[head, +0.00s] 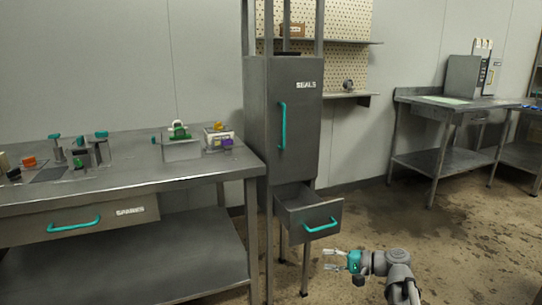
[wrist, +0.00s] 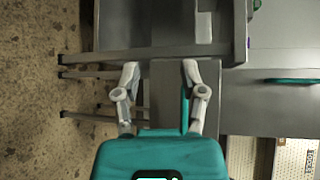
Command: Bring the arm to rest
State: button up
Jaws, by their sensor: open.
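My gripper (head: 335,260) is at the lower middle of the head view, with its jaws pointing left. It is open and empty, in front of and below the pulled-out drawer (head: 308,222) under the cabinet marked SEALS (head: 312,120). In the wrist view my gripper (wrist: 160,75) shows two spread fingers with nothing between them. A grey metal front lies behind the fingers, and a teal handle (wrist: 185,112) shows beside the right finger. I cannot tell the distance from the fingers to the drawer.
A steel bench (head: 190,170) with a SPARES drawer (head: 80,222) stands at the left, with small parts on top. A second steel table (head: 450,105) stands at the back right, bearing a grey machine (head: 468,76). The floor (head: 370,215) between is clear.

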jog(key=s+a+f+n+g+h+p, duration=0.3)
jog(key=s+a+f+g+h, duration=0.1)
jog(key=s+f+h, duration=0.25)
jog(key=shift+s+d+f+n+g+h+p, duration=0.9)
jog(key=shift+s+d+n+h+p, duration=0.75)
jog(key=shift+s+h, duration=1.8)
notch_tip(320, 180, up, 37)
jog(key=w+h+p, duration=0.1)
jog(key=p, duration=3.6)
jog(key=shift+w+d+r+p, duration=0.2)
jog(key=shift+w+p, duration=0.1)
jog(key=shift+p, duration=0.1)
